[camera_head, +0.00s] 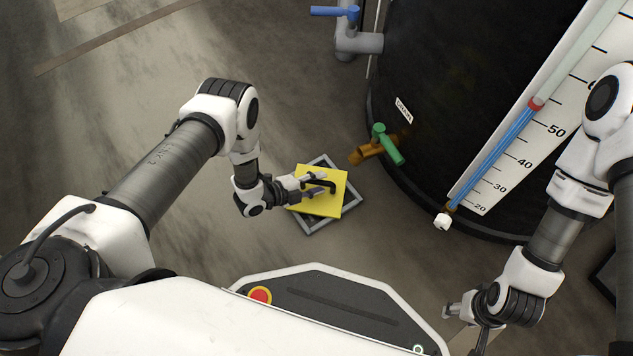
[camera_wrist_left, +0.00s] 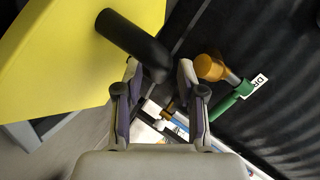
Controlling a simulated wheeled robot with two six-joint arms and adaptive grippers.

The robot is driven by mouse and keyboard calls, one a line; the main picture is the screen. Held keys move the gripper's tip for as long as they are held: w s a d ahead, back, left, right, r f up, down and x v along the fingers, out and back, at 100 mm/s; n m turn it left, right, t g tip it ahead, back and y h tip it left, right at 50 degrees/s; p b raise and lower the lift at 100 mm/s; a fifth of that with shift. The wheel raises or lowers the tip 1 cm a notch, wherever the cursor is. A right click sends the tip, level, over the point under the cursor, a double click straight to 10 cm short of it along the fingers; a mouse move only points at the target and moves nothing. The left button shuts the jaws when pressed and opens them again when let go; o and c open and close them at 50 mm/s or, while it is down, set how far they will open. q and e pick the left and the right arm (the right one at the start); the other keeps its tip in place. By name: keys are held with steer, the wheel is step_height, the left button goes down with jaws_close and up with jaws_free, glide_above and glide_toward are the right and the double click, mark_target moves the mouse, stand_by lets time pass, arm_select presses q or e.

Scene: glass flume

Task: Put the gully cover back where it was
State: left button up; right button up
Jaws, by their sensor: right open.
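The gully cover (camera_head: 323,203) is a yellow square plate with a black bar handle (camera_head: 322,184). It sits over the grey square gully frame (camera_head: 352,201), turned relative to it and apparently raised; the gap is hard to judge. Most of the opening is hidden under the plate. My left gripper (camera_head: 318,184) has its fingers around the handle. In the left wrist view the handle (camera_wrist_left: 130,42) runs to between the fingertips, and the yellow plate (camera_wrist_left: 50,60) fills the upper left. My right gripper (camera_head: 476,340) is open near the bottom edge, away from the cover.
A large black tank (camera_head: 440,60) stands at right, with a green-handled brass drain tap (camera_head: 372,152) jutting out close to the frame. A level gauge (camera_head: 505,135) and a blue-handled valve (camera_head: 335,12) are on the tank side. The floor left of the frame is clear.

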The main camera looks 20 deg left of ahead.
arm_select(q)
steer(key=shift+r, duration=0.1)
steer(key=shift+r+p, duration=0.3)
steer(key=shift+r, duration=0.05)
steer(key=s+a+r+n+g+y+p, duration=0.2)
steer(key=s+a+r+n+g+y, duration=0.1)
steer(key=s+r+n, duration=0.2)
steer(key=s+a+r+n+g+y+p, duration=0.1)
steer(key=s+a+r+n+g+y, duration=0.2)
steer(key=s+n, duration=0.6)
steer(key=s+a+r+n+g+y+p, duration=0.2)
steer(key=s+r+n, duration=0.5)
steer(key=s, duration=0.5)
steer(key=shift+s+a+r+n+g+y+p, duration=0.2)
steer(key=shift+s+a+n+g+y+p, duration=0.15)
steer(key=shift+a+n+g+y, duration=0.4)
steer(key=shift+w+a+m, duration=0.1)
steer(key=shift+a+m, duration=0.05)
steer(key=shift+m, duration=0.1)
